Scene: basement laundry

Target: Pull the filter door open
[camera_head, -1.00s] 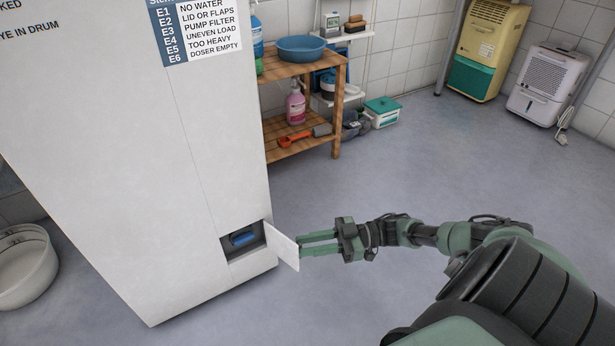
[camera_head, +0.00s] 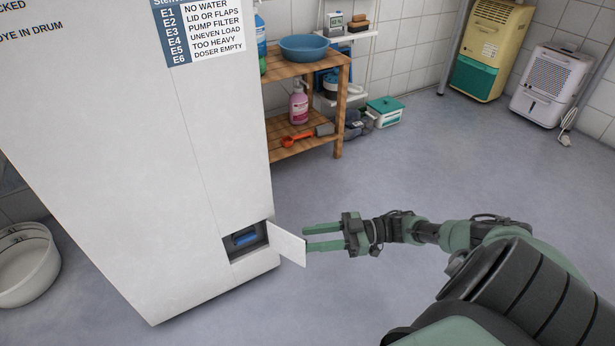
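The filter door (camera_head: 288,243) is a small white flap at the lower right of the tall white machine (camera_head: 150,180). It stands swung open, hinged at the right side of a dark recess. A blue part (camera_head: 244,237) shows inside the recess. My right gripper (camera_head: 306,238) has its two green fingers spread apart, pointing left at the outer side of the door. The fingertips are at or very near the door's edge; I cannot tell whether they touch it. Nothing shows between the fingers. My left gripper is not in view.
A wooden shelf (camera_head: 305,140) with a blue basin (camera_head: 303,48) and bottles stands behind the machine. A white basin (camera_head: 27,265) lies on the floor at the left. A yellow unit and a white dehumidifier (camera_head: 549,88) stand at the back right. The floor between is clear.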

